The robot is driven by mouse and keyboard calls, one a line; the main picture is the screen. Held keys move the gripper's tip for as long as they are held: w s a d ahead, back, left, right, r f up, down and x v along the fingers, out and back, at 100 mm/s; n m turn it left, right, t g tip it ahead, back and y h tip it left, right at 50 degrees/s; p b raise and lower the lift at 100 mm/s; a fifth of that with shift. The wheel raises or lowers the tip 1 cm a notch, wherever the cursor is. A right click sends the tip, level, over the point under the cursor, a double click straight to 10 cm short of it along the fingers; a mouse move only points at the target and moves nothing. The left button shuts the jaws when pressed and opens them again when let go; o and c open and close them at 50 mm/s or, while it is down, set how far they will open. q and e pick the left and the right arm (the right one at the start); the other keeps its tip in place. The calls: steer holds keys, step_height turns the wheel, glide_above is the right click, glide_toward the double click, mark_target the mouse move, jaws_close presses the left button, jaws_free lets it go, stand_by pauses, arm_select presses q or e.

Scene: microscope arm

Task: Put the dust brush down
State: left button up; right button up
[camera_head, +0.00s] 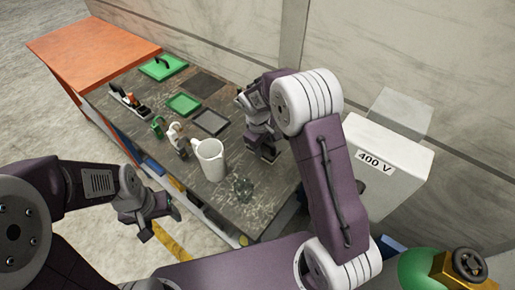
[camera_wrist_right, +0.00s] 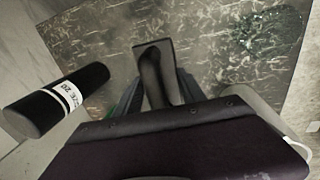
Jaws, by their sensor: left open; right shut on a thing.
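The dust brush (camera_wrist_right: 153,80) is dark, with a flat rectangular head and a handle running back between my right fingers in the right wrist view. My right gripper (camera_head: 262,150) is shut on it, low over the right part of the dark workbench (camera_head: 215,205). I cannot tell whether the brush touches the bench top. In the head view the brush is mostly hidden by the gripper. My left gripper (camera_head: 160,215) is open and empty, off the bench's front edge.
A white jug (camera_head: 210,161) stands left of my right gripper, with greenish fragments (camera_head: 243,188) in front. A black labelled cylinder (camera_wrist_right: 55,100) is near the right wrist. A 400 V box (camera_head: 385,165) stands right.

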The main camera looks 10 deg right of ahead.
steer(key=w, duration=0.1)
steer(key=w+f, duration=0.1)
steer(key=w+a+f, duration=0.1)
steer(key=w, duration=0.1)
steer(key=shift+f+p, duration=0.25)
steer(key=shift+p, duration=0.05)
step_height(320, 180, down, 3)
steer(key=shift+p, duration=0.6)
steer(key=shift+f, duration=0.25)
steer(key=shift+c, duration=0.7)
steer(key=o, duration=1.5)
steer(key=shift+f, duration=0.1)
steer(key=shift+c, duration=0.2)
